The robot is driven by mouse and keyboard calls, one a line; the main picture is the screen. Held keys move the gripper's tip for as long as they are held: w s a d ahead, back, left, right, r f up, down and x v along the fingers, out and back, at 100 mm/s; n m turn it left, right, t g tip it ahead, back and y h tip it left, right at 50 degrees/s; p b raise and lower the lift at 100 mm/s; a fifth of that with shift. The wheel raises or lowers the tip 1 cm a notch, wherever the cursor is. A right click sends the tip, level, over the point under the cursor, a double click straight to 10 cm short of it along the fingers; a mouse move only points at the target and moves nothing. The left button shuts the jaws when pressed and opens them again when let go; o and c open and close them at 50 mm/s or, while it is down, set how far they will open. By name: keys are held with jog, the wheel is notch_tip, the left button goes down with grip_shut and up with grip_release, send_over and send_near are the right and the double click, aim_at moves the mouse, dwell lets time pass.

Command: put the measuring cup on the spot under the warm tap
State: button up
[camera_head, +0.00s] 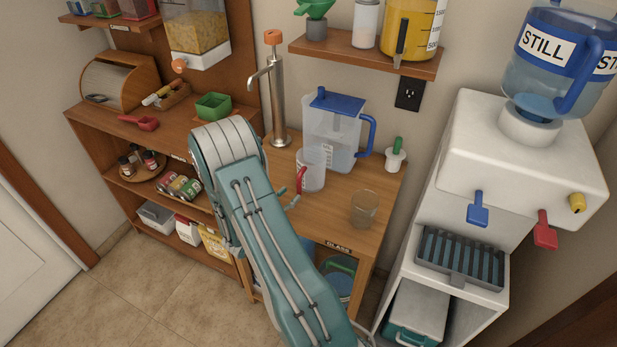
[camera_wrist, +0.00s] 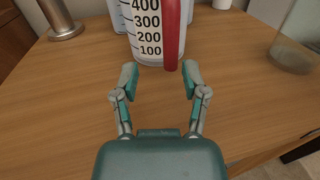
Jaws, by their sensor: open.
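The measuring cup (camera_head: 316,176), clear with a red handle, stands upright on the wooden counter. In the wrist view its printed scale (camera_wrist: 146,28) and red handle (camera_wrist: 172,35) face me. My gripper (camera_wrist: 160,80) is open and empty, just short of the cup, with its fingers at either side of the handle's lower end. In the head view my arm hides most of the gripper. The warm tap, a red lever (camera_head: 545,232), is on the white water dispenser (camera_head: 505,150) at the right. A dark slatted drip tray (camera_head: 460,258) lies below the taps.
A blue-lidded pitcher (camera_head: 345,120) stands right behind the cup. A metal pump (camera_head: 278,105) is to its left. A blue tap (camera_head: 478,210) is left of the red one.

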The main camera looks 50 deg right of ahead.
aim_at(304, 181)
jog(key=d, duration=0.5)
jog(key=shift+w+d, duration=0.25)
grip_shut()
